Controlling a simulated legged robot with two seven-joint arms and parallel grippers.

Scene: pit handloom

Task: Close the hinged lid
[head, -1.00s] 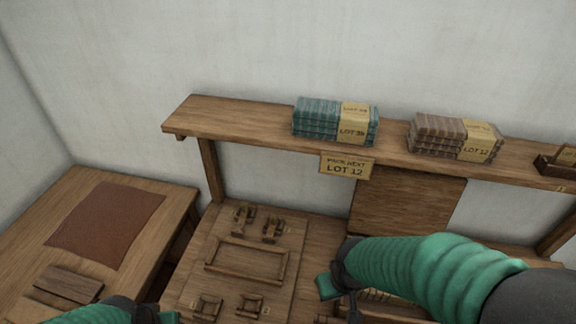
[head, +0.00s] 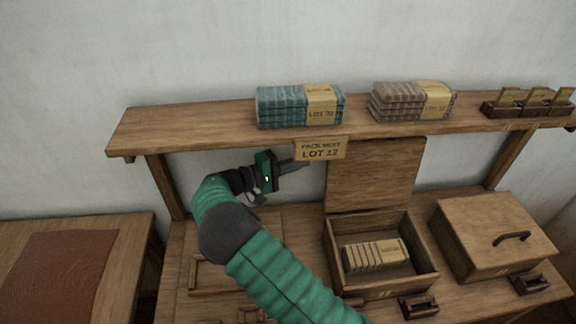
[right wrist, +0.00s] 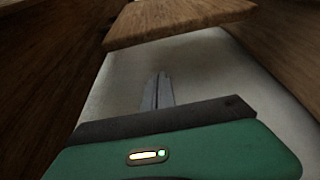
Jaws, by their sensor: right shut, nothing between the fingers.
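The hinged lid (head: 375,182) is a plain wooden board standing upright at the back of an open wooden box (head: 427,277). Several small labelled cards or packets (head: 372,256) lie inside the box. My right gripper (head: 306,164) is shut and empty, just left of the lid's upper left edge and below the shelf. In the right wrist view its narrow grey fingers (right wrist: 160,76) lie together, with nothing between them. A wooden board (right wrist: 180,20) crosses ahead of them there; I cannot tell whether it is the lid. Whether the fingers touch the lid is unclear. My left gripper is out of view.
A shelf (head: 215,124) above holds teal cloth (head: 285,105), brown cloth (head: 398,100) and small card holders (head: 538,103). A second box (head: 485,220) with a handled cover stands at right.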

